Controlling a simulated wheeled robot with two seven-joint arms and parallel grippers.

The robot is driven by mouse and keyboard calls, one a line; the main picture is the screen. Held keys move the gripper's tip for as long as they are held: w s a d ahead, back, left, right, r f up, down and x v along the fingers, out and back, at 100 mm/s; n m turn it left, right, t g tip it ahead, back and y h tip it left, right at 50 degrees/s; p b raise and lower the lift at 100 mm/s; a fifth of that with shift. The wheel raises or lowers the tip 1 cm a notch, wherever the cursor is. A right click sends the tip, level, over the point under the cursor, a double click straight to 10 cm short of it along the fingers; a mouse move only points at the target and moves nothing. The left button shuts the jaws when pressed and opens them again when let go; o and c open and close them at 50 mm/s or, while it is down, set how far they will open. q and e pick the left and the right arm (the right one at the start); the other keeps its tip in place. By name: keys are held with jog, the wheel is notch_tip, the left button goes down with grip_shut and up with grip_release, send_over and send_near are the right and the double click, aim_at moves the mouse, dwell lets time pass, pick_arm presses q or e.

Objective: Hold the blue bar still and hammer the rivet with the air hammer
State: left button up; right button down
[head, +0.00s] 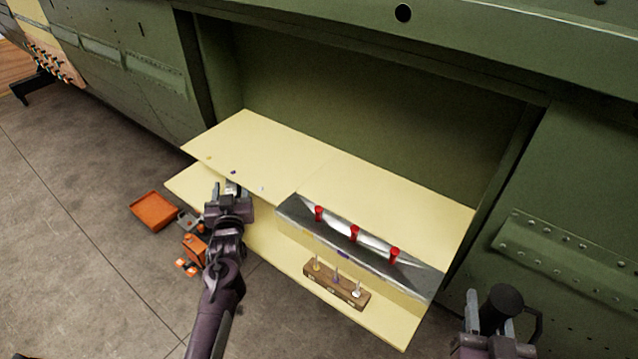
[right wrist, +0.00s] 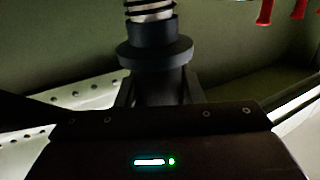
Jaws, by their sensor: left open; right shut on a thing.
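My left gripper (head: 231,188) is open at the left part of the cream panel (head: 330,195), close to its front edge. I cannot make out the blue bar for certain. My right gripper (head: 490,325) is shut on a dark cylindrical tool, the air hammer (head: 501,306), at the lower right, apart from the panel. In the right wrist view the air hammer (right wrist: 155,55) shows a dark collar and a coiled spring. Small coloured rivet marks (head: 233,172) dot the panel's left part. Which rivet is meant, I cannot tell.
A metal strip (head: 290,210) with three red fasteners (head: 354,233) lies along the panel. A wooden block (head: 336,287) with three pins stands on the lower cream ledge (head: 395,330). An orange tray (head: 155,211) and orange items sit on the floor. The green fuselage (head: 570,230) rises at right.

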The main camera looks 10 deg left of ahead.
pick_arm(q)
grip_shut()
dwell(0.8)
